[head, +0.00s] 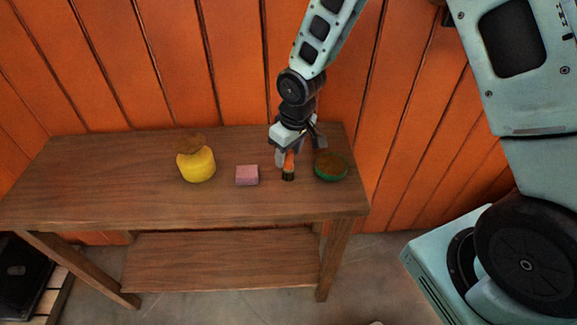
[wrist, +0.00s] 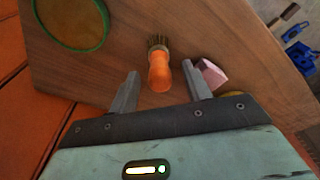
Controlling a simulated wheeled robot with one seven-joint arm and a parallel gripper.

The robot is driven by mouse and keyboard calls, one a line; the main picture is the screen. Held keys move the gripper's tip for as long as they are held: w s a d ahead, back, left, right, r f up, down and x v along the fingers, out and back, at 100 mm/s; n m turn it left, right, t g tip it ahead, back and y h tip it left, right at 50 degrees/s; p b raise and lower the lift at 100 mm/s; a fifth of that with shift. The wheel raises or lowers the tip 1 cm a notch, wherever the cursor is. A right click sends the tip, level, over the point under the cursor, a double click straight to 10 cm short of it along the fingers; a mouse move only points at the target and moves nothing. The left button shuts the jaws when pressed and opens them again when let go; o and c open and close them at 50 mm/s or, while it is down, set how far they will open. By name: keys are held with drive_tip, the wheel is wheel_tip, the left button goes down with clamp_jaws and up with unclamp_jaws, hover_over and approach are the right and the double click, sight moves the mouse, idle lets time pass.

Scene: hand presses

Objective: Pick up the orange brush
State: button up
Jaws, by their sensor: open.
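The orange brush (wrist: 160,72) has an orange handle and dark brown bristles. In the wrist view its handle end points toward my gripper (wrist: 160,85), whose two grey fingers are spread, one on each side of the handle. The fingers do not appear to touch it. In the head view the brush (head: 288,167) is on the table's right part, bristles down, directly below my gripper (head: 291,155). The gripper partly hides the top of the handle there.
The wooden table (head: 110,205) has a lower shelf (head: 220,262). A green-rimmed round dish (head: 331,168) is right of the brush; a pink block (head: 247,175) and a yellow round object (head: 196,165) are left. An orange plank wall (head: 175,60) rises behind. The table's left is clear.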

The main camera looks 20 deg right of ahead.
drive_tip(key=shift+f, duration=0.5)
clamp_jaws()
drive_tip(key=shift+w+r, duration=0.1)
wheel_tip(320, 180, up, 10)
drive_tip(key=shift+f+b, duration=0.1)
drive_tip(key=shift+b, duration=0.35)
